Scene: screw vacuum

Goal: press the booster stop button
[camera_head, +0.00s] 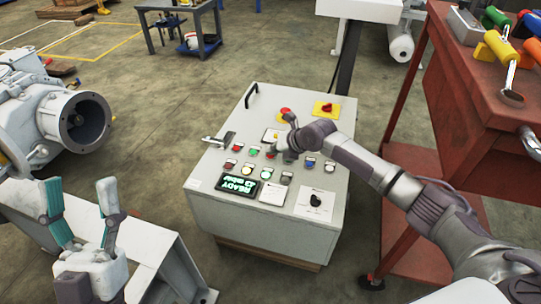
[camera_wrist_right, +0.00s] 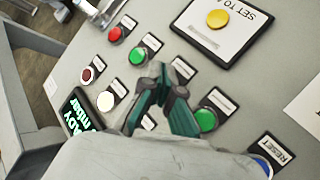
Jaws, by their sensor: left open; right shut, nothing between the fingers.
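The control cabinet (camera_head: 270,235) has a sloped grey panel with several coloured buttons. Their small labels are too blurred to read, so I cannot tell which is the booster stop button. My right gripper (camera_head: 279,148) is shut and empty over the middle of the panel. In the right wrist view its teal fingertips (camera_wrist_right: 161,78) are beside a small label and hide the button there; contact is unclear. A red button (camera_wrist_right: 115,34), a green button (camera_wrist_right: 138,56) and another green button (camera_wrist_right: 206,119) show around the fingers. My left gripper (camera_head: 80,215) is open and empty, left of the cabinet.
A lit display (camera_head: 237,185) reads "READY". A yellow plate with a red knob (camera_head: 326,108) is at the panel's upper right. A red workbench (camera_head: 455,110) with tools stands right of the cabinet. A grey machine (camera_head: 60,115) stands at the left.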

